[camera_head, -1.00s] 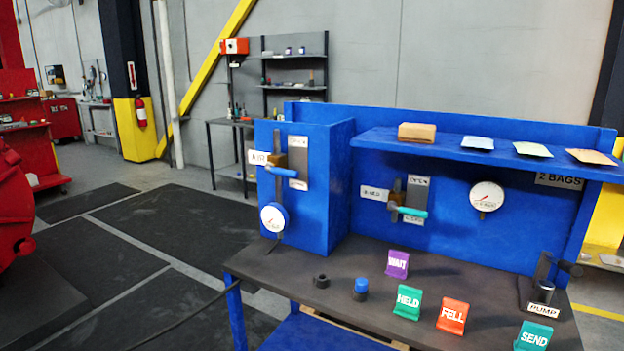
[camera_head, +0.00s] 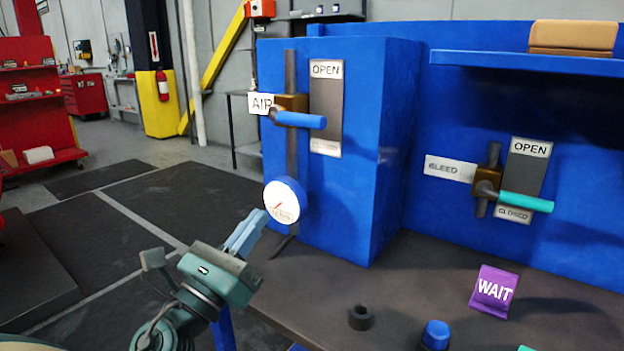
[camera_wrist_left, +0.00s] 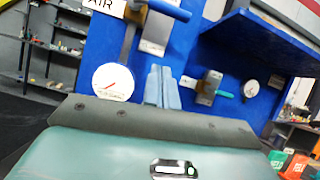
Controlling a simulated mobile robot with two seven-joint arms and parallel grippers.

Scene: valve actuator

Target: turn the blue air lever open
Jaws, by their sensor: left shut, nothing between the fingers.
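The blue air lever (camera_head: 301,120) is on a brass valve on the left blue box, beside the AIR label (camera_head: 261,103). It points right, about level, across the plate (camera_head: 326,108) with OPEN at its top. It also shows at the top of the left wrist view (camera_wrist_left: 168,9). My left gripper (camera_head: 250,228) is shut and empty, below and left of the lever and apart from it, near the round gauge (camera_head: 283,200). In the left wrist view its fingers (camera_wrist_left: 162,86) are together. My right gripper is not in view.
A teal bleed lever (camera_head: 526,202) is on the back panel at right. On the dark bench (camera_head: 400,300) are a black nut (camera_head: 361,317), a blue-capped part (camera_head: 436,334) and a purple WAIT sign (camera_head: 493,289). A blue shelf (camera_head: 530,62) juts out above.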

